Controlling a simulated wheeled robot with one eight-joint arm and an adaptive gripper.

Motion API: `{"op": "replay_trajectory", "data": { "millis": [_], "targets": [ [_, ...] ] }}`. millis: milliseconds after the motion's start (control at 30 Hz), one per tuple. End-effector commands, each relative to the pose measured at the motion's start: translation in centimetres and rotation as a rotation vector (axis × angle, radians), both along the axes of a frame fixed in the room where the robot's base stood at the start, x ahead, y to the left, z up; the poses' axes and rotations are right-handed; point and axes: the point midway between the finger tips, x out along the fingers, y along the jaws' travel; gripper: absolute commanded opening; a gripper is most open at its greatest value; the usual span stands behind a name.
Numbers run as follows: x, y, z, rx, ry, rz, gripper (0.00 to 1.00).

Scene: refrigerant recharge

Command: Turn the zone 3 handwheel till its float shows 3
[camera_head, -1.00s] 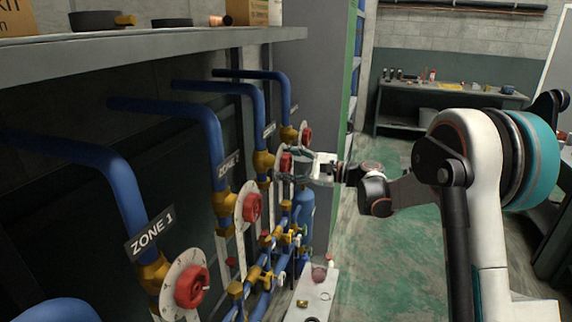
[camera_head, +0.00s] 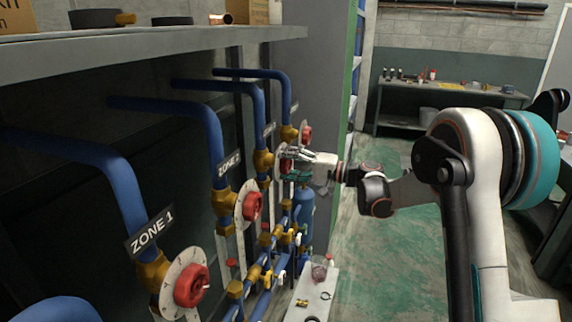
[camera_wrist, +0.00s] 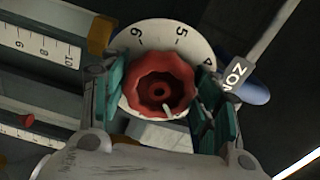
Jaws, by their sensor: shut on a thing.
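The third red handwheel (camera_head: 285,165) from the front, which I take as zone 3, sits on its pale dial. My gripper (camera_head: 294,165) is around it, fingers shut on its two sides. In the wrist view the red handwheel (camera_wrist: 160,82) lies between the teal finger pads of my gripper (camera_wrist: 162,92). The white dial (camera_wrist: 150,33) behind it shows 6, 5 and 4, and a white mark stands at the wheel's lower rim. The zone label (camera_wrist: 238,75) is cut off after "ZON". I cannot read the zone 3 float.
The zone 1 handwheel (camera_head: 191,286) and zone 2 handwheel (camera_head: 249,206) are nearer; another red handwheel (camera_head: 306,134) is just beyond. Blue pipes (camera_head: 205,130) and a shelf (camera_head: 150,52) run close by. Scale strips (camera_wrist: 35,45) show at left in the wrist view.

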Motion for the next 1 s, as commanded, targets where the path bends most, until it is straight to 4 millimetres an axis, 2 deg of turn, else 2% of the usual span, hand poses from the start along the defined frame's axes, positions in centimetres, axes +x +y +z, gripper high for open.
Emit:
{"op": "replay_trajectory", "data": {
  "millis": [500,1000],
  "targets": [
    [0.01,0.01,-0.25,-0.155,-0.374,0.002,0.33],
    [0.02,-0.01,-0.32,-0.203,-0.488,0.001,0.33]
  ]
}}
